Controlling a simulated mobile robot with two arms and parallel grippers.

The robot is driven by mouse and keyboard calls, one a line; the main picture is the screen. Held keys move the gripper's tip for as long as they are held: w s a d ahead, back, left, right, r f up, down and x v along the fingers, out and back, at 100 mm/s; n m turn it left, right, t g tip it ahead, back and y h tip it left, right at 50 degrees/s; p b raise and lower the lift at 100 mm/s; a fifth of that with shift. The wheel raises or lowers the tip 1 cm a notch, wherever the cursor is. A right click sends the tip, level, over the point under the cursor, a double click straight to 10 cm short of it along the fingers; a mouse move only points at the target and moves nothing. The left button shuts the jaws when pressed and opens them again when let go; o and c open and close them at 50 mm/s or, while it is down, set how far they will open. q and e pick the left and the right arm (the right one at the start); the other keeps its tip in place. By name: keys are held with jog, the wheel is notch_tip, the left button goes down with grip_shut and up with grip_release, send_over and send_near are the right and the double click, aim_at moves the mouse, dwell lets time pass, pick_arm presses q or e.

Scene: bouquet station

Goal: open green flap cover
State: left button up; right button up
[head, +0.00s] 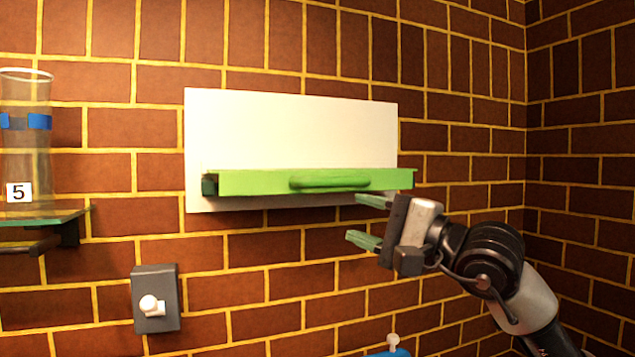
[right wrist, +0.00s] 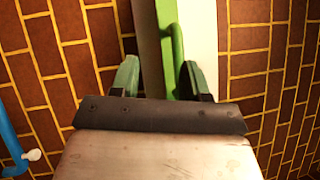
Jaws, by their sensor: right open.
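The green flap cover (head: 250,181) is a long bright green strip across the lower part of a white wall panel (head: 290,130). A rounded green handle (head: 330,182) runs along its front, and a dark green block shows at its left end. My right gripper (head: 354,218) is open, just below the cover's right half, with its upper finger close under the cover's lower edge. In the right wrist view, the open fingers (right wrist: 160,72) stand on either side of the green cover and its handle (right wrist: 178,50). I cannot tell whether they touch it. My left gripper is out of view.
A glass shelf (head: 45,212) at the left holds a clear vase (head: 27,150) with a blue band and a label 5. A grey box with a white knob (head: 155,300) is on the wall below. A blue object (head: 388,352) shows at the bottom edge.

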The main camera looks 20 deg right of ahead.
aim_at(339, 182)
jog(key=d+r+t+h, duration=0.2)
jog(key=d+r+h, duration=0.1)
jog(key=shift+g, duration=0.3)
jog(key=p+x, duration=0.4)
jog(key=x, duration=0.5)
jog(key=shift+w+d+r, duration=0.1)
jog(key=shift+w, duration=0.1)
jog(key=shift+w+p, duration=0.35)
jog(key=shift+w, duration=0.15)
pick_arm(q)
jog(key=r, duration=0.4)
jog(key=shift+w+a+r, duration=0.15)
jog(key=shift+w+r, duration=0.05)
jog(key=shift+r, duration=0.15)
pick_arm(e)
grip_shut()
